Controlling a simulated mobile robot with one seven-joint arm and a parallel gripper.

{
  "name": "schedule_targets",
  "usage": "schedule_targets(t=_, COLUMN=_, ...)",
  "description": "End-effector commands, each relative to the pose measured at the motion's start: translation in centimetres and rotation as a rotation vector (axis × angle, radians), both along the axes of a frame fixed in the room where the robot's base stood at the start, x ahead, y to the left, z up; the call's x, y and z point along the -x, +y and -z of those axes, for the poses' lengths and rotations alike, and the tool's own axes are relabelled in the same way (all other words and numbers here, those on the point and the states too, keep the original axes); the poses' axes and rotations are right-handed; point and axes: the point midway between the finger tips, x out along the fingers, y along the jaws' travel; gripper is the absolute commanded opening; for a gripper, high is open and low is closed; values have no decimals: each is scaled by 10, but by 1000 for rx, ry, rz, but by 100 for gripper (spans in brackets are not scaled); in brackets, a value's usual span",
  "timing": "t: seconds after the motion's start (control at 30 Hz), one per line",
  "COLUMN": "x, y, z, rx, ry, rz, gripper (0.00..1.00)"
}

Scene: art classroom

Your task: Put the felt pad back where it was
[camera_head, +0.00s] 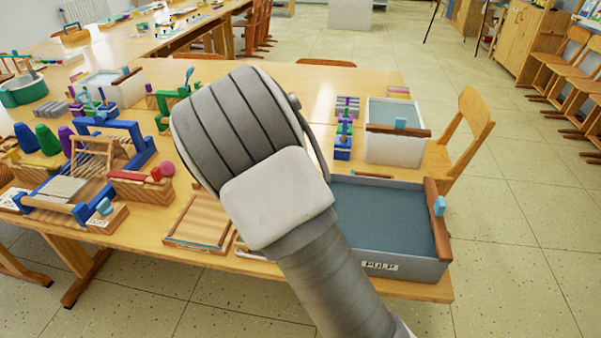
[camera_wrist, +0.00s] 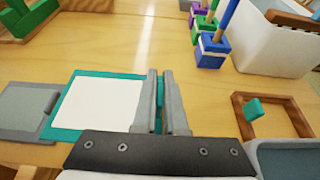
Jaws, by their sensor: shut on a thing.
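In the wrist view my gripper (camera_wrist: 163,78) is closed around a thin teal piece (camera_wrist: 160,92), with only a narrow strip showing between the fingers. I cannot tell whether this is the felt pad. To the left, a white rectangular sheet (camera_wrist: 98,104) with a teal border (camera_wrist: 62,134) lies close beside the fingers; whether the strip joins it is unclear. Further left is a flat grey panel (camera_wrist: 22,107) with a bar on its right edge. In the head view my arm hides the gripper and the table under it.
A wooden frame (camera_wrist: 243,125) with a teal tab lies to the right, near the grey pulp vat (camera_head: 405,268). Blue, green and purple stacked pieces (camera_wrist: 212,50) and a white bin (camera_head: 395,148) stand behind. The left table holds a blue press (camera_head: 128,132). Bare wood lies ahead of the fingers.

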Motion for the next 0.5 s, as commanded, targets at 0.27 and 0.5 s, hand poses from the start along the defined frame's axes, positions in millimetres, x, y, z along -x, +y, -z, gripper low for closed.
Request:
schedule_targets(t=0.27, x=0, y=1, z=38, rx=3, ry=1, rz=-1, gripper=0)
schedule_targets(t=0.5, x=0, y=0, z=39, rx=0, ry=-1, rz=0, gripper=0)
